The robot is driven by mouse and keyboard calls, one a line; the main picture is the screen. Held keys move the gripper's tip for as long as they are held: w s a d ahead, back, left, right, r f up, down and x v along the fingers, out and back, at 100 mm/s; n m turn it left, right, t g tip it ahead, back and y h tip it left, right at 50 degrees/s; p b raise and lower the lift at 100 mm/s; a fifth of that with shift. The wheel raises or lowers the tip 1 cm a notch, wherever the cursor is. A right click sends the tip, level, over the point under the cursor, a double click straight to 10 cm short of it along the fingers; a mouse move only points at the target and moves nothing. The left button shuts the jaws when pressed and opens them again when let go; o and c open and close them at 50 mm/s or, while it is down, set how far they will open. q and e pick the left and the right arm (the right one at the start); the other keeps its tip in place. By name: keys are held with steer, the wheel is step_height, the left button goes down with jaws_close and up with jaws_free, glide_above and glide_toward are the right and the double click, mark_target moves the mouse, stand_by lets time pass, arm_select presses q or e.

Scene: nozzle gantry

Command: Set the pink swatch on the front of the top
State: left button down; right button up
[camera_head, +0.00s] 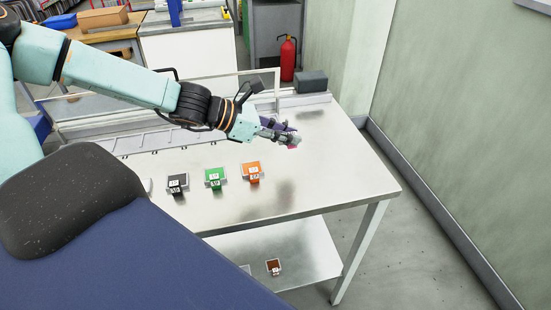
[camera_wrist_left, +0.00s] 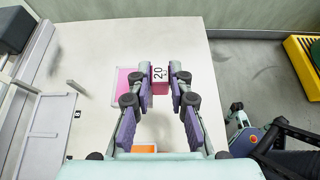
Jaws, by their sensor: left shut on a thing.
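My left gripper (camera_head: 287,137) is above the right part of the table top (camera_head: 330,178). In the left wrist view, the left gripper (camera_wrist_left: 160,88) is shut on the pink swatch (camera_wrist_left: 160,88), a small block with a white label reading 20. A pale-edged pink patch (camera_wrist_left: 124,86) lies on the top just left of the swatch in that view. In the head view a bit of pink shows under the fingertips; I cannot tell whether it is swatch or patch. My right gripper is not seen.
Black (camera_head: 178,184), green (camera_head: 215,179) and orange (camera_head: 252,172) swatches stand in a row on the top. A brown swatch (camera_head: 273,267) is on the lower shelf (camera_head: 310,250). A dark grey block (camera_head: 311,82) sits at the back. The front right top is clear.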

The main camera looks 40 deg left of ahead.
arm_select(q)
step_height(320, 180, down, 5)
steer(key=b, duration=0.4)
steer(key=shift+f, duration=0.2)
steer(key=shift+d+f+b, duration=0.15)
steer(key=shift+f+b, duration=0.3)
steer(key=shift+b, duration=0.25)
step_height(320, 180, down, 2)
steer(key=shift+b, duration=0.95)
steer(key=shift+f+b, duration=0.3)
steer(key=shift+f, duration=0.15)
steer(key=shift+r, duration=0.15)
